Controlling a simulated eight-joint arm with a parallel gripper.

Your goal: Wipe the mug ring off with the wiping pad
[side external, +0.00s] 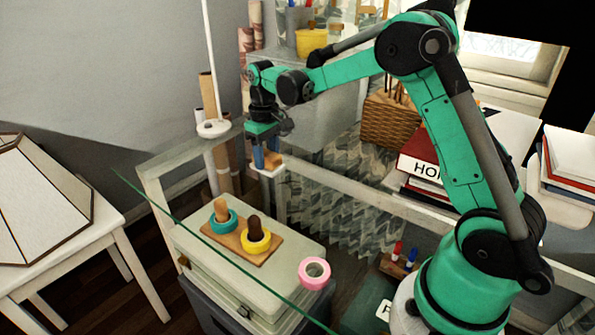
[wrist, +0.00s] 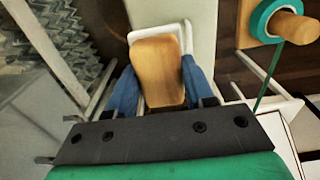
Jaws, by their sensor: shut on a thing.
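My gripper (side external: 265,158) points down at the far end of the work area, its blue fingers shut on the wiping pad (side external: 270,172). In the wrist view, my gripper (wrist: 160,90) has one finger on each side of the pad's wooden handle (wrist: 158,72). The pad's white rim (wrist: 186,38) shows beyond the handle. I cannot tell whether the pad touches a surface or hangs just above it. I cannot make out the mug ring in either view.
A wooden board (side external: 233,247) holds a teal roll (side external: 222,227) and a yellow roll (side external: 256,246) on pegs. A pink roll (side external: 314,273) lies nearer the front. A pale frame (side external: 345,183) runs behind them. Books (side external: 420,165) and a basket (side external: 390,122) stand right of the gripper.

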